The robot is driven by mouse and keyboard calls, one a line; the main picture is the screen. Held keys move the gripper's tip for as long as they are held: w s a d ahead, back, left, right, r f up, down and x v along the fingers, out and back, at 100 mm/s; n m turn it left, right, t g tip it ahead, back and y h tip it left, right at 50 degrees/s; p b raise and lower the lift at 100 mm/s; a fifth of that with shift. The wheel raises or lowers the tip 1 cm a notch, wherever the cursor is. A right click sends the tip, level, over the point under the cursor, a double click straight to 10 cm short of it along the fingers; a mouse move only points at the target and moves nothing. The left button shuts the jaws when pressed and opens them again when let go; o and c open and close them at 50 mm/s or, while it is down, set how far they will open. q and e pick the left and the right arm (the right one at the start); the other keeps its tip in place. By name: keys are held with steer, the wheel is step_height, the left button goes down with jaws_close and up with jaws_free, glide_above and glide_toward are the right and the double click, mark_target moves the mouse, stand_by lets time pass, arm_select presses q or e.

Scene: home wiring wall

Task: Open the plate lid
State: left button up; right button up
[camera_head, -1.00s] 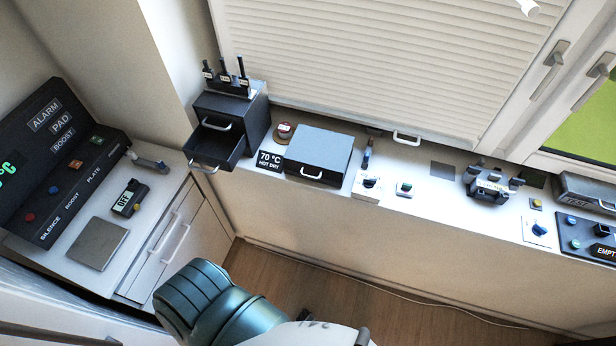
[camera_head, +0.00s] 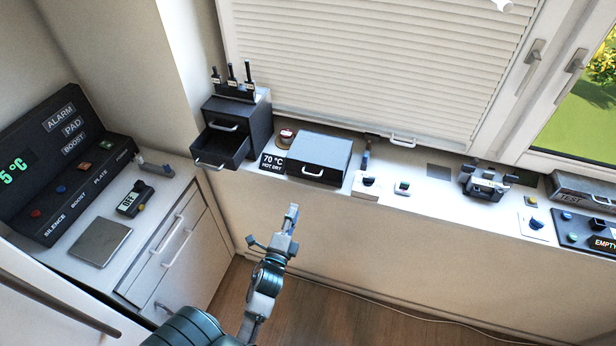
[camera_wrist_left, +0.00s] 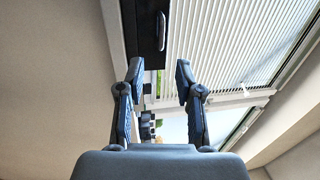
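The plate lid (camera_head: 320,149) is the grey flat top of a low dark box on the window ledge, beside the "70 °C HOT DRY" sign. It lies closed, with a pale handle (camera_head: 313,173) on its front. My left gripper (camera_head: 272,226) is below and in front of the ledge, to the left of the lid and apart from it. In the left wrist view its two fingers (camera_wrist_left: 160,70) are spread with nothing between them. A dark front with a pale handle (camera_wrist_left: 161,31) shows beyond them; I cannot tell which box it is. My right gripper is not in view.
A dark drawer unit (camera_head: 245,120) with an open drawer (camera_head: 220,147) stands left of the lid. A round reddish item (camera_head: 286,137) sits between them. Switches (camera_head: 403,187) line the ledge to the right. A control panel (camera_head: 60,165) stands far left. The space above the floor is free.

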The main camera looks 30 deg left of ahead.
arm_select(q)
glide_toward(312, 175)
steer(key=x, duration=0.3)
steer(key=p+x, duration=0.1)
steer(key=x, duration=0.3)
steer(key=shift+w+d+f, duration=0.1)
steer(key=shift+w+d, duration=0.05)
steer(key=shift+d, duration=0.05)
steer(key=w, duration=0.1)
steer(key=w+a, duration=0.1)
steer(key=shift+w+a, duration=0.25)
steer(key=shift+w, duration=0.05)
steer(key=shift+w+a, duration=0.1)
steer(key=shift+a, duration=0.3)
steer(key=shift+c, duration=0.2)
steer(key=shift+d, duration=0.3)
steer(key=c, duration=0.4)
steer(key=shift+d, duration=0.15)
jaws_close()
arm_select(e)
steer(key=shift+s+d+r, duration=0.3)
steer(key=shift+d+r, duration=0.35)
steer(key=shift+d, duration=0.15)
